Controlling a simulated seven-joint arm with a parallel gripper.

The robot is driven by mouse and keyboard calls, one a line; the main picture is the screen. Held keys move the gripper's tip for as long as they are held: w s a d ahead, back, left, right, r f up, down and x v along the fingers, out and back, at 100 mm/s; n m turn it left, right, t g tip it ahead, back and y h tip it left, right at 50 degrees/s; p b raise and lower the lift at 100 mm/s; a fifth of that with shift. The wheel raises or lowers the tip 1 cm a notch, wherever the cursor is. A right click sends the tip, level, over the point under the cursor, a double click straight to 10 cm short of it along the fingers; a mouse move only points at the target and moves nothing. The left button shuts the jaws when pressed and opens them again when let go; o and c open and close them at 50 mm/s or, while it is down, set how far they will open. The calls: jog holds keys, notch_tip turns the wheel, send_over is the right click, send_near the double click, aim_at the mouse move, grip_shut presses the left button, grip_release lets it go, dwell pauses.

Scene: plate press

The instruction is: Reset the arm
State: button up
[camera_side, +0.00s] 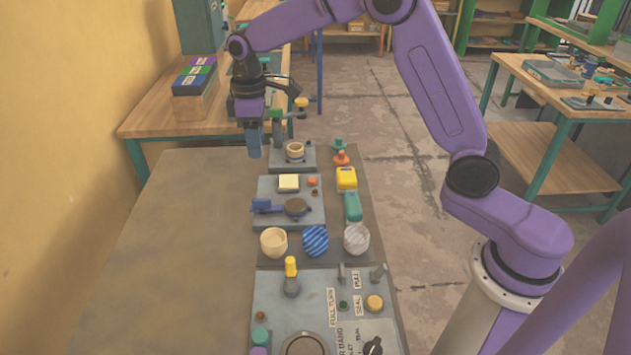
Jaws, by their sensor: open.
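My gripper (265,140) hangs at the end of my purple arm, above the far end of the grey work table (165,225). It points down and stands to the left of a small grey block with a ring-shaped tan part (295,151). The jaws are open, and I see nothing held between them. The fingers are small in this view, and their exact gap is hard to make out.
A control panel (265,300) is nearest. The table's left side is clear.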

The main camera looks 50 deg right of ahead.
jog(key=s+a+r+n, duration=0.1)
jog(key=s+r+n, duration=0.15)
jog(key=s, duration=1.65)
jog(key=s+d+f, duration=0.1)
jog(key=s+d, duration=0.3)
jog(key=s, duration=0.5)
jog(key=s+d, duration=0.3)
jog(key=s, duration=0.6)
jog(key=shift+d+f+n, duration=0.35)
jog(key=shift+d+n, duration=0.05)
jog(key=shift+n, duration=0.05)
